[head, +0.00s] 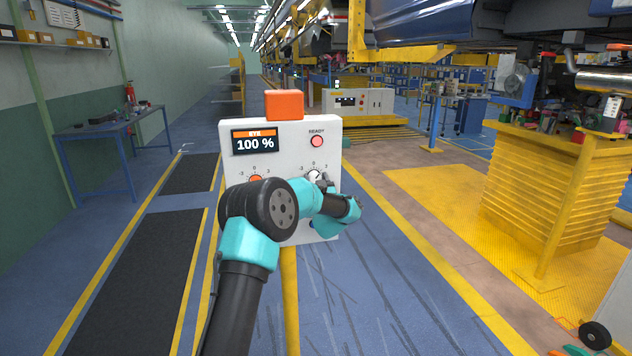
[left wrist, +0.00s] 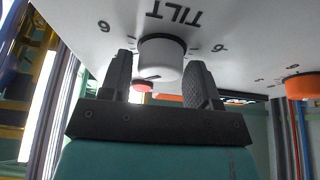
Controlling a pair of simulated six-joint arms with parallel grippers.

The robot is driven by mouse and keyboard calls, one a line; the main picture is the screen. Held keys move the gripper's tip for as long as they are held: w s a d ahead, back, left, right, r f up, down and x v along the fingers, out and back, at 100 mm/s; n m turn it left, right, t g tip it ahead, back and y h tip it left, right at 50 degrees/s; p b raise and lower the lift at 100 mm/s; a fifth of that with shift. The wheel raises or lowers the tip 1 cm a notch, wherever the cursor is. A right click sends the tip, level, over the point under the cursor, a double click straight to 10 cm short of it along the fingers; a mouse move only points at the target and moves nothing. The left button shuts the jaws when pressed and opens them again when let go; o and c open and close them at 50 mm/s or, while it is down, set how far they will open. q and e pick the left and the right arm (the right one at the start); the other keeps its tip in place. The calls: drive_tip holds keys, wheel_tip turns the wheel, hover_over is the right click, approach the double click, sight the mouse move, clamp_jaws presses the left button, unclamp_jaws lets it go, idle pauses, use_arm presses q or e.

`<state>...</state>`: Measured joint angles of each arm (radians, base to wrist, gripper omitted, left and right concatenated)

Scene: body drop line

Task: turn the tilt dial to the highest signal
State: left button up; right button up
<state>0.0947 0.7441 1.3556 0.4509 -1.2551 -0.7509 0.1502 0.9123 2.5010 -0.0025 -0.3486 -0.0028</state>
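A white signal box (head: 285,145) stands on a yellow post. Its EYE display (head: 254,142) reads 100 %. The READY lamp (head: 317,141) at upper right looks pinkish red. The white tilt dial (head: 314,176) is on the right of its face, partly covered by my left gripper (head: 323,182). An orange dial (head: 256,179) is at left, half hidden by my arm. My right gripper is out of view.
An orange block (head: 285,105) sits on top of the box. A blue table (head: 110,130) stands at left and a yellow slatted stand (head: 545,190) at right. The floor around the post looks clear.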

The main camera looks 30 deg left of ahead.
use_arm(q)
drive_tip(key=c, duration=0.6)
drive_tip(key=shift+c, duration=0.2)
drive_tip(key=shift+m+h, duration=0.4)
drive_tip(key=shift+m, duration=0.1)
drive_tip(key=m+t+h, duration=0.1)
drive_tip(key=m, duration=0.3)
drive_tip(key=shift+m+t+h, duration=0.3)
drive_tip(key=shift+t+h, duration=0.1)
drive_tip(key=shift+m+t+h, duration=0.4)
drive_tip(key=shift+m+h, duration=0.7)
drive_tip(key=shift+m, duration=1.2)
drive_tip(key=o, duration=0.9)
drive_tip(key=shift+s, duration=0.1)
